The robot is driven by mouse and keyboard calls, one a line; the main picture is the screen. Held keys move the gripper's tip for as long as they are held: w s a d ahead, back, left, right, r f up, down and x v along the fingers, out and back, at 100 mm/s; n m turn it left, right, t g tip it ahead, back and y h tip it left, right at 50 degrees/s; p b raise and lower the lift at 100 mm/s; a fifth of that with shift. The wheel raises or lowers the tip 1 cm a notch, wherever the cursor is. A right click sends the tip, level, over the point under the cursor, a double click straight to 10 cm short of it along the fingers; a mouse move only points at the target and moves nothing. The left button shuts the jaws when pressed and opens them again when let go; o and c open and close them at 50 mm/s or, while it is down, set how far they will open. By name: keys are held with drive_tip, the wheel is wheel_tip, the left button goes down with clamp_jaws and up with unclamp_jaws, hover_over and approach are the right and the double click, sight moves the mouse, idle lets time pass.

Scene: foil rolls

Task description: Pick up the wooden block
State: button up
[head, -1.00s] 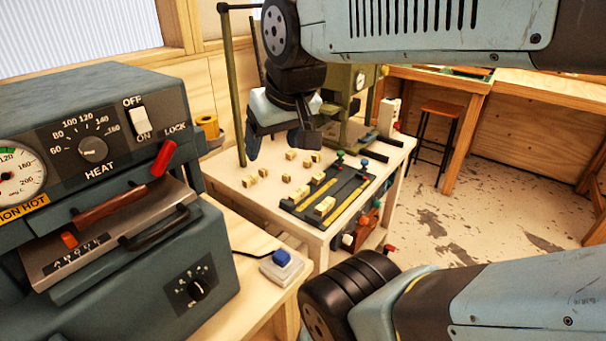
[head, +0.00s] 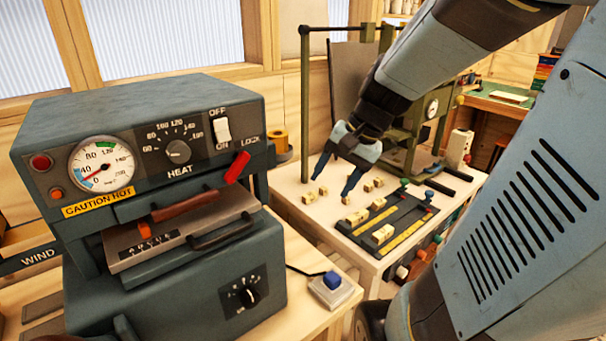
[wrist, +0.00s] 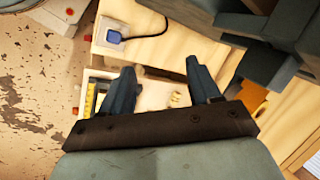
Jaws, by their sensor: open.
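Several small wooden blocks lie on the pale table (head: 290,207) in the head view, one of them a wooden block (head: 309,198) just left of my gripper. Another block (head: 368,186) sits just right of the fingers. My gripper (head: 333,186) points down over this group, open, with its fingers apart and nothing seen between them. I cannot tell how far the fingertips are above the table. In the wrist view my gripper (wrist: 158,75) is open too, and a small block (wrist: 175,99) shows beyond the fingers, nearer the right one.
A dark tray (head: 405,222) with yellow strips and larger blocks lies right of the small blocks. A green press frame (head: 305,110) stands behind. A heat machine (head: 170,180) fills the left. A blue button box (head: 332,288) sits in front.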

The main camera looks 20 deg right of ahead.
drive_tip(key=w+d+f+m+t+y, duration=0.1)
drive_tip(key=w+d+f+m+y, duration=0.2)
drive_tip(key=w+d+f+m, duration=0.3)
drive_tip(key=m+t+h, duration=0.3)
drive_tip(key=m+t, duration=0.6)
drive_tip(key=m, duration=1)
approach(380, 201)
drive_tip(key=shift+s+d+f, duration=0.15)
drive_tip(key=shift+s+f, duration=0.05)
drive_tip(key=shift+s, duration=0.2)
drive_tip(key=shift+s+d+f, duration=0.15)
drive_tip(key=shift+s+f, duration=0.05)
drive_tip(key=shift+s, duration=0.25)
drive_tip(key=shift+w+f, duration=0.1)
drive_tip(key=shift+f, duration=0.05)
drive_tip(key=x, duration=0.8)
drive_tip(key=shift+w, duration=0.2)
drive_tip(key=shift+w+a+f, duration=0.1)
drive_tip(key=shift+w+a, duration=0.2)
drive_tip(key=shift+w, duration=0.5)
drive_tip(key=shift+w+a+f, duration=0.1)
drive_tip(key=shift+w+a, duration=0.25)
drive_tip(key=shift+w, duration=0.5)
drive_tip(key=shift+w+a+f, duration=0.1)
drive_tip(key=shift+w+a, duration=0.2)
drive_tip(key=shift+w, duration=0.5)
drive_tip(key=c, duration=0.8)
